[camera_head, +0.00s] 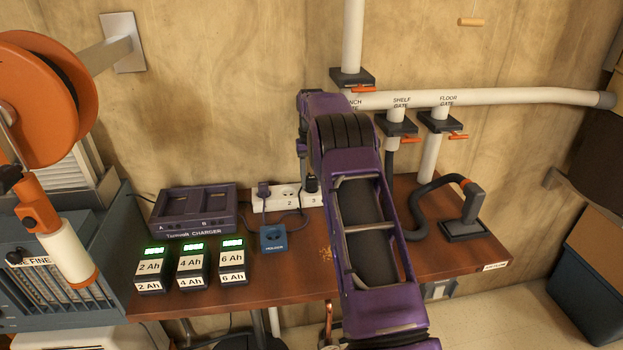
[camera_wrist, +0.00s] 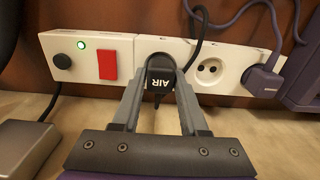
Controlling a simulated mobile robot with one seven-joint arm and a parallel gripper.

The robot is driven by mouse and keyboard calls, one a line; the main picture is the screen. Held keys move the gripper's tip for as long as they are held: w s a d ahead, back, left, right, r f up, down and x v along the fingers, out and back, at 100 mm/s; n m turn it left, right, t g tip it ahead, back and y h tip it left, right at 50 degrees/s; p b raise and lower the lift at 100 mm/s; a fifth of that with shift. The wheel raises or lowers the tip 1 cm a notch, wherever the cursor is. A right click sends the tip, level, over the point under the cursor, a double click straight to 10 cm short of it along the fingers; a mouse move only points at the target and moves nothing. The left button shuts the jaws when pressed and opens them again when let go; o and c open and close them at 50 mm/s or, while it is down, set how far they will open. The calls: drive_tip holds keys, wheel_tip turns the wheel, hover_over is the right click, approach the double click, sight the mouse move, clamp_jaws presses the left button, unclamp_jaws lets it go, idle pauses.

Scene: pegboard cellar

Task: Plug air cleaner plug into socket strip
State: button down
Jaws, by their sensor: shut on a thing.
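The white socket strip (camera_head: 272,199) lies at the back of the workbench. In the wrist view the strip (camera_wrist: 125,45) has a red switch, a lit green lamp and a black knob. My gripper (camera_wrist: 160,88) is shut on the black air cleaner plug (camera_wrist: 160,70), marked AIR, with a finger on each side. The plug covers the socket beside the red switch; I cannot tell how deep it sits. Its black cable rises behind it. The round socket (camera_wrist: 209,72) beside it is empty. A purple plug (camera_wrist: 262,80) fills the end socket. In the head view my arm hides the strip's right end.
A purple battery charger (camera_head: 194,212) stands left of the strip. Several labelled batteries (camera_head: 191,264) and a blue box (camera_head: 273,239) stand in front. White pipes with gates (camera_head: 480,99) run along the wall.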

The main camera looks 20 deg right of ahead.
drive_tip(key=shift+r, duration=0.15)
drive_tip(key=shift+r, duration=2.55)
drive_tip(key=w+a+r, duration=0.1)
drive_tip(key=a, duration=0.6)
drive_tip(key=shift+w+r, duration=0.2)
drive_tip(key=shift+f, duration=1.5)
drive_tip(key=shift+f, duration=0.9)
idle(2.0)
